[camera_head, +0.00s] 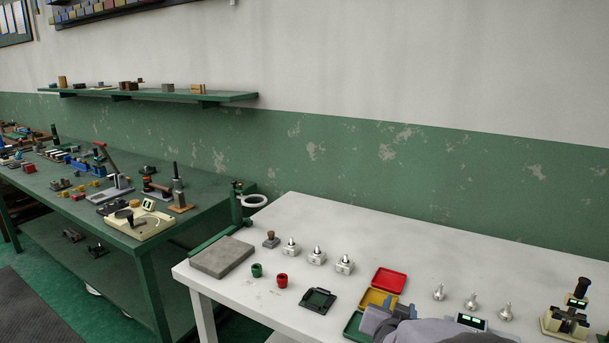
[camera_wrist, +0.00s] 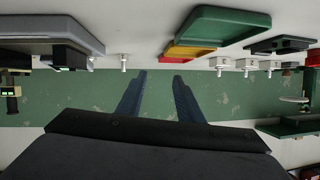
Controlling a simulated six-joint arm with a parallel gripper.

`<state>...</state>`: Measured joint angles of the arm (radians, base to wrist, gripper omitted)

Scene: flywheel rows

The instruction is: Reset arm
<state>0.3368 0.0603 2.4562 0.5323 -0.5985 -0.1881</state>
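My gripper (camera_wrist: 160,76) is open and empty in the wrist view, its two blue-grey fingers apart with only the green wall showing between them. In the head view it shows low over the white table (camera_head: 240,300), partly covering the coloured trays. Three silver spindle-topped parts sit on pale square blocks in a row: left (camera_head: 291,247), middle (camera_head: 317,256) and right (camera_head: 344,265). Three more silver tops stand in a second row to the right: left (camera_head: 439,292), middle (camera_head: 471,301) and right (camera_head: 505,311). The wrist view is upside down.
Red (camera_head: 389,280), yellow (camera_head: 377,299) and green (camera_head: 354,326) trays lie beside my gripper. A green cup (camera_head: 257,270), a red cup (camera_head: 282,280), a dark square device (camera_head: 318,299) and a grey slab (camera_head: 222,257) are on the left. A black-handled instrument (camera_head: 568,318) stands right.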

